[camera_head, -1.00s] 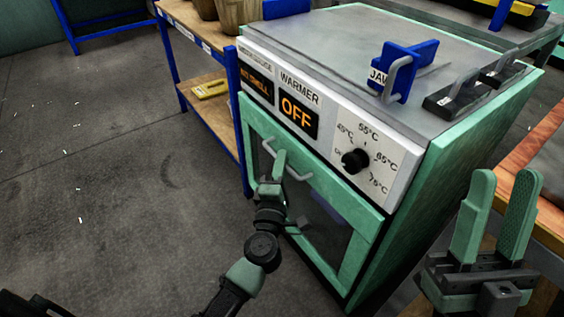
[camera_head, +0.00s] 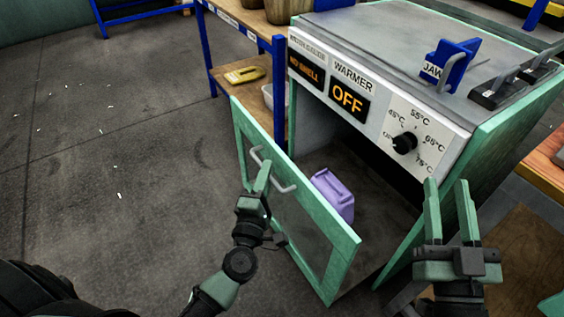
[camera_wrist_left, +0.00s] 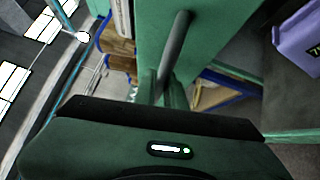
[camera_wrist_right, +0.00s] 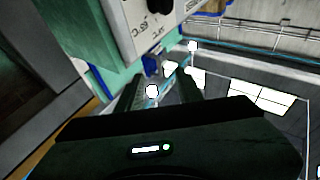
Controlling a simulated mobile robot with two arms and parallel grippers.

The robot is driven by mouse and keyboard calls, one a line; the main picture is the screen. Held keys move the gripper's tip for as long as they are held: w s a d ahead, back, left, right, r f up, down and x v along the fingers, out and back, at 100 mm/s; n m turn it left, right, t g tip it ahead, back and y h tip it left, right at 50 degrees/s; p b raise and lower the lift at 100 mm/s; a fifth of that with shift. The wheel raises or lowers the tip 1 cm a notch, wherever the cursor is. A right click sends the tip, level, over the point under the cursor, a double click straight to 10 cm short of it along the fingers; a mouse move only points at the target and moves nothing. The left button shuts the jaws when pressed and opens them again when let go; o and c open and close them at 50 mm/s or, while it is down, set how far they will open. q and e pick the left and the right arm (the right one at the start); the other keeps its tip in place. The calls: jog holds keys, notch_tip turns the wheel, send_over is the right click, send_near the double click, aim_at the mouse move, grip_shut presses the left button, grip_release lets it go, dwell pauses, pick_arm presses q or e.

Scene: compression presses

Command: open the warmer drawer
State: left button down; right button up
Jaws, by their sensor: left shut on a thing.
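The warmer (camera_head: 320,72) is a green and grey cabinet with an OFF display and a temperature knob (camera_head: 404,142). Its green-framed front with a dark window, the warmer drawer (camera_head: 335,243), stands swung out from the body like a door. My left gripper (camera_head: 262,178) is shut on its grey bar handle (camera_head: 284,186); the handle also shows in the left wrist view (camera_wrist_left: 176,45). A purple container (camera_head: 333,196) sits inside the opening; it shows in the left wrist view too (camera_wrist_left: 298,40). My right gripper (camera_head: 450,200) is open and empty in front of the warmer's right side.
A blue-framed wooden shelf (camera_head: 243,72) stands left of the warmer. A blue JAW piece (camera_head: 449,66) and dark handled blocks (camera_head: 497,90) lie on top. A wooden table edge (camera_head: 543,160) is at the right.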

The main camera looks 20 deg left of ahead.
pick_arm(q)
jog(key=s+a, duration=0.7)
jog(key=s, duration=0.2)
jog(key=shift+s+a, duration=0.2)
jog(key=shift+s, duration=0.2)
pick_arm(e)
jog(key=shift+s+r+t+y, duration=0.2)
jog(key=shift+r+t+y, duration=0.1)
jog(key=shift+r, duration=0.25)
pick_arm(q)
jog(key=shift+f, duration=0.1)
jog(key=c, duration=1.5)
grip_release()
